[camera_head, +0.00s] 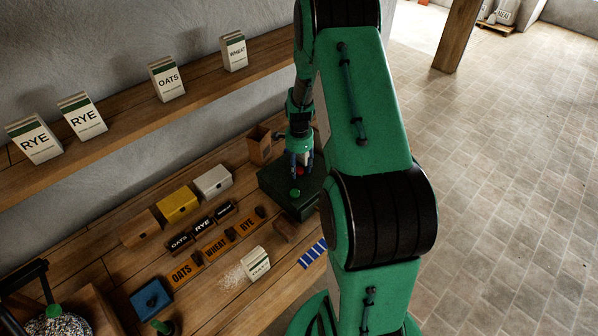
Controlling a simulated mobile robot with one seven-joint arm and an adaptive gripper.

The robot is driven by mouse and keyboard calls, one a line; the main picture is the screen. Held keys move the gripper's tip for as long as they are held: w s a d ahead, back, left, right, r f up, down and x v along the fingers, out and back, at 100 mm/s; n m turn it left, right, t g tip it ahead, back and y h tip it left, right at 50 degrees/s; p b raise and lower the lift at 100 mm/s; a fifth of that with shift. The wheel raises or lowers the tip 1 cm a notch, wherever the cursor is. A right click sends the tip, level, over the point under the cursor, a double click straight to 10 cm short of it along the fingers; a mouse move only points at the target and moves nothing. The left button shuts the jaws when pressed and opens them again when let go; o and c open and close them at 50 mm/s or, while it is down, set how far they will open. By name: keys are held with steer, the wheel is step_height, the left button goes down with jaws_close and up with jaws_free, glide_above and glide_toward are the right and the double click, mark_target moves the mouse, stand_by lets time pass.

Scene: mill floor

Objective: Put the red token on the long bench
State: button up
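The small red token (300,171) shows at the tips of my gripper (299,169), low over a dark green box. My gripper points down, and its fingers partly hide the token. At this size I cannot tell whether the fingers are closed on it or whether it touches the box. The wooden bench (217,292) runs along the wall and bears the box and many other things. I take it to be the long bench.
The dark green box (306,208) has a green knob (295,192). Yellow (178,203) and white (213,181) boxes, labelled blocks, a blue box (151,299) and a small sack (257,264) crowd the bench. Open floor lies right.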

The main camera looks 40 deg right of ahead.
mark_target(299, 170)
steer(key=c, duration=0.7)
steer(key=shift+r, duration=0.9)
steer(key=shift+s+a+r, duration=0.15)
steer(key=shift+s+r, duration=0.05)
steer(key=shift+r, duration=0.7)
steer(key=s+a, duration=0.2)
steer(key=s, duration=0.2)
steer(key=s+a+r, duration=0.1)
steer(key=s+a, duration=0.2)
steer(key=s, duration=0.1)
steer(key=s+a, duration=0.3)
steer(key=s, duration=0.2)
steer(key=shift+a+r, duration=0.2)
steer(key=shift+a, duration=0.05)
steer(key=shift+w, duration=0.1)
